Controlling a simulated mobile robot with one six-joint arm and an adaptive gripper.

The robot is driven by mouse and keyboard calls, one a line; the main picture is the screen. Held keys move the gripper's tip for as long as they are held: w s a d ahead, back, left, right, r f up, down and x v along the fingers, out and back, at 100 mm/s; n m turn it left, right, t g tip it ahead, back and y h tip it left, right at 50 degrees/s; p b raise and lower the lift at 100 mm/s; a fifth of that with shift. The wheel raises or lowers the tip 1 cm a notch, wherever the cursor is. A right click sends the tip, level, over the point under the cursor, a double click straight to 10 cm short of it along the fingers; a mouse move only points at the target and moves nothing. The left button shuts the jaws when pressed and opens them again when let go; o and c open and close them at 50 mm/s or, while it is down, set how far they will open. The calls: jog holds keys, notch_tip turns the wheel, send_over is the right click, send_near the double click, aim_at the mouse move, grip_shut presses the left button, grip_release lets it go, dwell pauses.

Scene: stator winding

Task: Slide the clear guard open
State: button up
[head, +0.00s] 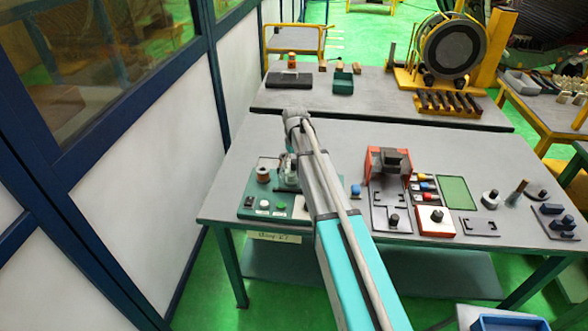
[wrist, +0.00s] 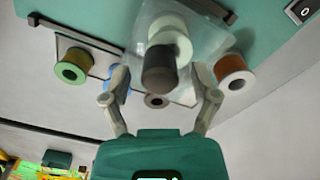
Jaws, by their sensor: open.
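The clear guard (wrist: 205,42) is a see-through panel at the top middle of the wrist view, over a pale spool (wrist: 168,32). A dark round knob (wrist: 160,72) stands out in front of it. My gripper (wrist: 161,84) is open, with one finger on each side of the knob; I cannot tell whether either touches it. In the head view the guard (head: 287,168) is small, at the green winding station (head: 252,209) on the table's left side. My arm crosses in front and hides much of the station and gripper there.
Wire spools flank the guard: a green-rimmed one (wrist: 73,66) and a copper one (wrist: 233,70). A rocker switch (wrist: 302,10) is at the upper right. In the head view, a red fixture (head: 377,163) and small parts stand right of my arm. A blue-framed wall is at left.

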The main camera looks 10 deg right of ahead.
jog(key=c, duration=0.8)
jog(key=shift+d, duration=0.1)
jog(key=shift+s+d, duration=0.55)
jog(key=shift+d, duration=1.1)
jog(key=shift+s+d, duration=0.55)
jog(key=shift+d, duration=1.05)
jog(key=shift+s+d, duration=0.55)
jog(key=shift+d, duration=1.1)
jog(key=o, duration=0.8)
jog(key=shift+r, duration=0.15)
jog(key=shift+r+p, duration=2.9)
jog(key=shift+p, duration=0.15)
